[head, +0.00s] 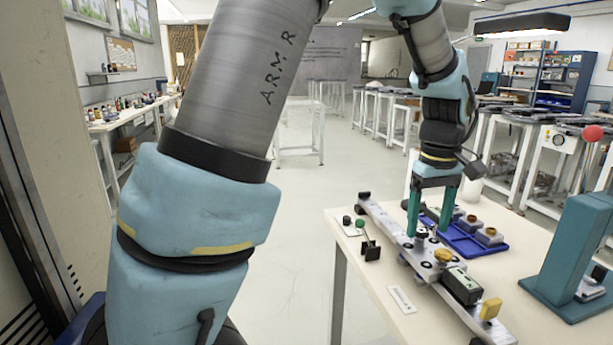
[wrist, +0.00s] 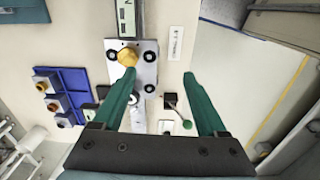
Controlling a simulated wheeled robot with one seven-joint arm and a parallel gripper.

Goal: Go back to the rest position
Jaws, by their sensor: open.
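My gripper (head: 431,226) is open, with its two green fingers pointing down over the metal track (head: 383,222) on the table. In the wrist view my gripper (wrist: 158,78) shows nothing between its fingertips. The left finger is beside the plate with a brass knob (wrist: 127,57); whether it touches the plate I cannot tell. The knob also shows in the head view (head: 443,256). A blue tray (head: 465,247) with several small brown-and-grey blocks lies behind the track.
A black display box (head: 462,286) and a yellow block (head: 490,308) sit along the track. A small green-knobbed lever (head: 361,226) stands left of it. Open floor lies left of the table.

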